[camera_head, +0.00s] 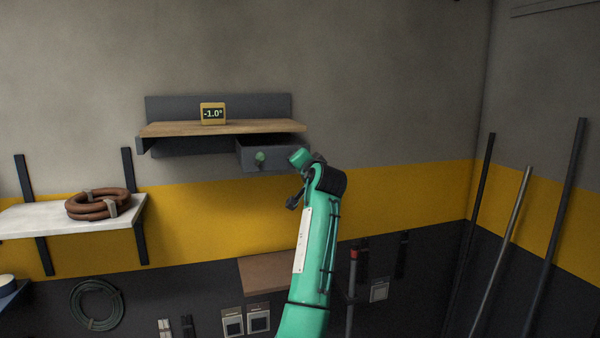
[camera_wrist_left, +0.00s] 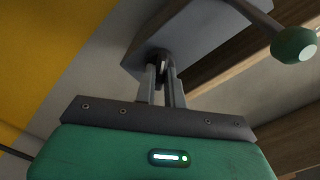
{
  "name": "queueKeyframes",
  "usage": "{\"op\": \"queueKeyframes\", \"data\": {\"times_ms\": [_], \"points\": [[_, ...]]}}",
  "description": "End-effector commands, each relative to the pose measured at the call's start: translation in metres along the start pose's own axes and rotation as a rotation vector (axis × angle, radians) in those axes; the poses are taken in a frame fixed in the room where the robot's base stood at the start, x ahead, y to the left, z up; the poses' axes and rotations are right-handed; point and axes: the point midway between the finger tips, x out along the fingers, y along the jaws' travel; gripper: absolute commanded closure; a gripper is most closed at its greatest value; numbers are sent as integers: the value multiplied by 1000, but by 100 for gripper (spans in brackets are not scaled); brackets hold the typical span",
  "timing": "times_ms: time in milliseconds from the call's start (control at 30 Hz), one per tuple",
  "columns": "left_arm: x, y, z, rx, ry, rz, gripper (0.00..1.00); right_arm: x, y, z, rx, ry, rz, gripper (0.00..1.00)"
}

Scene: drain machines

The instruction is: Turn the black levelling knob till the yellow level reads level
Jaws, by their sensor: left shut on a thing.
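The yellow level (camera_head: 213,113) stands on the wooden shelf and its display reads -1.0°. Under the shelf hangs a grey box (camera_head: 285,154) with a green ball-ended lever (camera_head: 260,157) on its front. In the left wrist view the green ball (camera_wrist_left: 295,45) shows at the upper right, beside the grey box (camera_wrist_left: 185,35). My left gripper (camera_wrist_left: 162,70) has its two fingers close together at the box, shut on the black levelling knob, which the fingers mostly hide. In the head view my green arm reaches the box's right end; the fingertips cannot be made out there.
The wooden shelf (camera_head: 170,129) is fixed to a grey back panel. A white shelf (camera_head: 40,219) at left carries a coiled brown hose (camera_head: 97,203). Long poles (camera_head: 515,215) lean in the right corner. The wall above is clear.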

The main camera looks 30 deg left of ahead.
Motion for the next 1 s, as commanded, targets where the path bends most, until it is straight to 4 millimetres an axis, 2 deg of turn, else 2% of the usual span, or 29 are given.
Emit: {"op": "queueKeyframes", "data": {"times_ms": [33,500,1000], "points": [[0,5,3,-44,-2,4,100,9,0,1,0,0,0,64],[0,5,2,-486,-2,4,100,41,-1,4,0,0,0,64],[0,4,2,-818,-6,4,100,59,-4,5,2,1,-3,64]]}}
